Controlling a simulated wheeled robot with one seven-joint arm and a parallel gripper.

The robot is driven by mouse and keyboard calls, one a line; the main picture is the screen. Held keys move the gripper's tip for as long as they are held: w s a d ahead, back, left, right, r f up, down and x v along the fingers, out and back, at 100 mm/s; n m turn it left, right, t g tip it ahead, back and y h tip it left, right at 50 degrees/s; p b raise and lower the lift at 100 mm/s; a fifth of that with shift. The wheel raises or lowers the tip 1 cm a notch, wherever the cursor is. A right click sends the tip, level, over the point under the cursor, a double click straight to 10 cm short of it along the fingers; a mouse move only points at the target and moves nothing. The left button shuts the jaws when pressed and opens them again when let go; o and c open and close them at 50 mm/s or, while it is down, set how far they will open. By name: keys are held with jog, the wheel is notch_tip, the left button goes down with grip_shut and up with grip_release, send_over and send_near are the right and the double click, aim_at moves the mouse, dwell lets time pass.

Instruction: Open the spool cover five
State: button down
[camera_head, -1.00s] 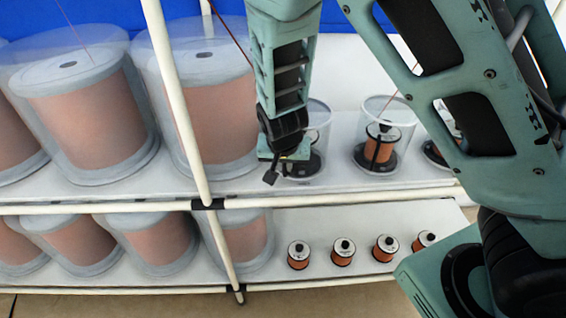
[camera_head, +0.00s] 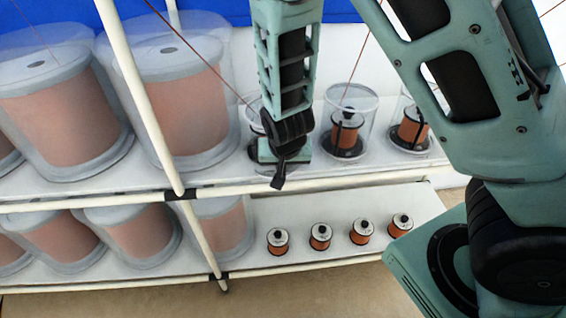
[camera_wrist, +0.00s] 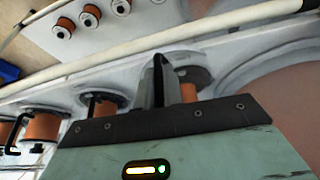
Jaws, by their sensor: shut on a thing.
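A clear spool cover (camera_head: 251,104) stands around a small copper spool on the upper shelf, just behind my gripper (camera_head: 281,168). My arm hides most of this cover and spool. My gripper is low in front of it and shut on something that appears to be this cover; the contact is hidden. In the wrist view, a dark finger (camera_wrist: 160,82) stands beside the orange spool (camera_wrist: 187,90) and its dark round base. The cover looks upright, and I cannot tell whether it is lifted.
Two more covered spools stand to the right, one in a clear cover (camera_head: 366,98). Big covered spools (camera_head: 175,105) are to the left. A slanted white post (camera_head: 140,95) and a shelf rail (camera_head: 330,184) stand close by. Bare small spools (camera_head: 320,236) line the lower shelf.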

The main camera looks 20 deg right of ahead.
jog(key=shift+d, duration=0.15)
jog(key=c, duration=1.5)
grip_release()
jog(key=p+v, duration=0.7)
jog(key=v, duration=1)
jog(key=shift+s+r, duration=0.1)
jog(key=shift+r, duration=0.15)
